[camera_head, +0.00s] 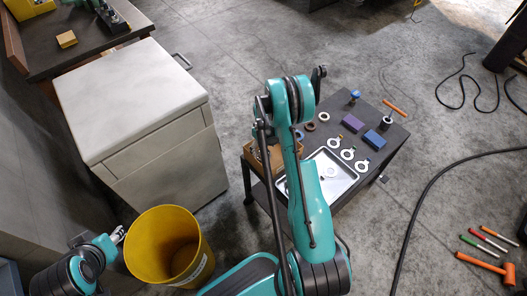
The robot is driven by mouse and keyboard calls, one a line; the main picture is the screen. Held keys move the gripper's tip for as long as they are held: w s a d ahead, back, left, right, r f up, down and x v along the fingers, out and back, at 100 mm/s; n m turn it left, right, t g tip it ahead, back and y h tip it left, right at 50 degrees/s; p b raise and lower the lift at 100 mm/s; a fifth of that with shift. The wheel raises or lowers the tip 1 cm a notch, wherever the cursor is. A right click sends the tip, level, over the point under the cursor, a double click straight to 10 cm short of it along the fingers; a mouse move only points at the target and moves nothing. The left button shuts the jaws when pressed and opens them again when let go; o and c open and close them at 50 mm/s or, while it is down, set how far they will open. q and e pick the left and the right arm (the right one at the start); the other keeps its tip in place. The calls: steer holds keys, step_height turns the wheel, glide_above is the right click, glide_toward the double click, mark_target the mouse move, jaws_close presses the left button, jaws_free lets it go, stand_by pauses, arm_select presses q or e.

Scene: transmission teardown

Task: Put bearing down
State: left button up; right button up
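The low dark table (338,208) holds several small ring-shaped parts. White and dark rings (347,154) lie in a row by the white tray (338,183), and brown rings (309,127) lie further back. I cannot tell which one is the bearing. A round pale part shows inside the tray. My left gripper (118,235) is at lower left by the yellow bucket's rim, far from the table; it is too small to tell whether it is open or holds anything. My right arm crosses in front of the table and hides part of it; its gripper does not show.
The yellow bucket (165,222) stands on the floor beside a white cabinet (130,95). An orange hammer (485,263), screwdrivers and black cables lie on the floor at right.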

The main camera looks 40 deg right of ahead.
steer(key=s+a+r+t+p, duration=0.15)
steer(key=a+r, duration=0.25)
steer(key=r, duration=0.6)
steer(key=s+a+r+t, duration=0.15)
steer(key=a+r, duration=0.25)
steer(key=r, duration=0.6)
steer(key=s+a+r+p, duration=0.15)
steer(key=a+r, duration=0.25)
steer(key=r, duration=0.6)
steer(key=s+a+r+t, duration=0.2)
steer(key=s+a+r, duration=0.1)
steer(key=s+a, duration=0.2)
steer(key=s+a+r+m+t, duration=0.1)
steer(key=s+a+r+t, duration=0.1)
steer(key=s+a, duration=0.3)
steer(key=s+r, duration=0.1)
steer(key=s, duration=0.3)
steer(key=shift+s, duration=0.2)
